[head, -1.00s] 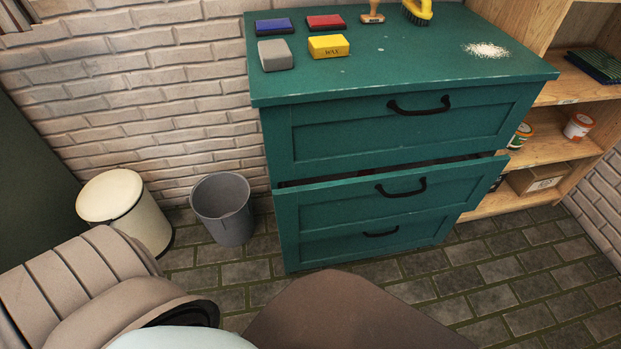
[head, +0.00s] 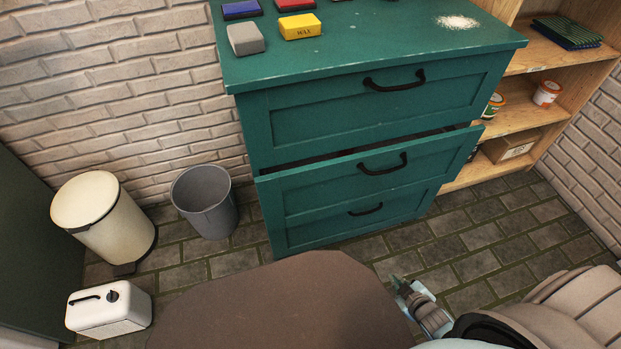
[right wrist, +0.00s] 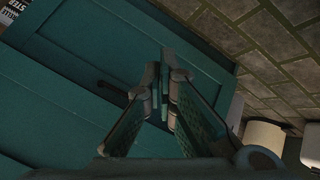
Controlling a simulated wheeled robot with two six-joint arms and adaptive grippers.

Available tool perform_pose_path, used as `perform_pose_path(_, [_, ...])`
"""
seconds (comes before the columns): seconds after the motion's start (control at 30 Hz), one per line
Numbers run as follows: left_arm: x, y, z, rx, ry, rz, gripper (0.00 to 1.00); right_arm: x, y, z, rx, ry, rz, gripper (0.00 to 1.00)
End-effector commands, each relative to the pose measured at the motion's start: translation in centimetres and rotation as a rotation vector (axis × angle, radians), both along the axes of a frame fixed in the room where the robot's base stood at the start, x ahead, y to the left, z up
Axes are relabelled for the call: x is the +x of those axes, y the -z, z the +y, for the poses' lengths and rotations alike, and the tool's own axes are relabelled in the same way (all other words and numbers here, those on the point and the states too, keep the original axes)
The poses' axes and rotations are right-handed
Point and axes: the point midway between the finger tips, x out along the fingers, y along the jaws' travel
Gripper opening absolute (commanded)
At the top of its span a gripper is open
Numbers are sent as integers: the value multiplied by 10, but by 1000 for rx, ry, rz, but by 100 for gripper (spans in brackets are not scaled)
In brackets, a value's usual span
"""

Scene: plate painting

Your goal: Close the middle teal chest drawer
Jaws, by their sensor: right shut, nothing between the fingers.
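The teal chest (head: 345,100) stands against the brick wall in the head view. Its middle drawer (head: 320,194) is pulled out a little, with a dark gap along its top edge. The top drawer (head: 335,120) and bottom drawer (head: 350,220) look shut. My right gripper (head: 398,283) is low in front of the chest, right of centre, apart from the middle drawer's handle (head: 383,164). In the right wrist view the right gripper (right wrist: 166,60) has its fingers together, empty, before the teal drawer fronts (right wrist: 70,70). My left gripper is not in view.
A grey bin (head: 204,203) and a cream pedal bin (head: 103,220) stand left of the chest. A white canister (head: 108,309) is on the floor. Wooden shelves (head: 520,119) stand at the right. Blocks, including a yellow one (head: 300,26), lie on the chest top.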

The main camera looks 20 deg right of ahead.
Motion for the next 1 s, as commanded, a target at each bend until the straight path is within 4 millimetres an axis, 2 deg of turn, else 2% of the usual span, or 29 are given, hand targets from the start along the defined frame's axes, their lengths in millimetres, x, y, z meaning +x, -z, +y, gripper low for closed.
perform_pose_path(0.03, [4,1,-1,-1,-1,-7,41,47,-47,-11,-109,-164,-175,0])
perform_pose_path(0.07, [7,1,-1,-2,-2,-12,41,72,-80,-10,-184,-285,-289,0])
perform_pose_path(0.1, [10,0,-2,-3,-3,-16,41,98,-125,-2,-285,-454,-438,0])
perform_pose_path(0.13, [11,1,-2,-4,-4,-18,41,111,-157,8,-358,-581,-547,0])
perform_pose_path(0.2, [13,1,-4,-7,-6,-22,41,121,-218,38,-508,-855,-767,0])
perform_pose_path(0.3, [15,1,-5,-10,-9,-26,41,111,-264,70,-632,-1116,-966,0])
perform_pose_path(0.43, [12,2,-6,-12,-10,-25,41,111,-274,86,-659,-1185,-1021,0])
perform_pose_path(0.6, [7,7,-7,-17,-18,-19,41,134,-273,107,-655,-1178,-1022,0])
perform_pose_path(0.87, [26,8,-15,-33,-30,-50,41,176,-273,146,-655,-1174,-1019,0])
perform_pose_path(1.0, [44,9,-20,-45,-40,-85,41,200,-272,147,-656,-1175,-1017,0])
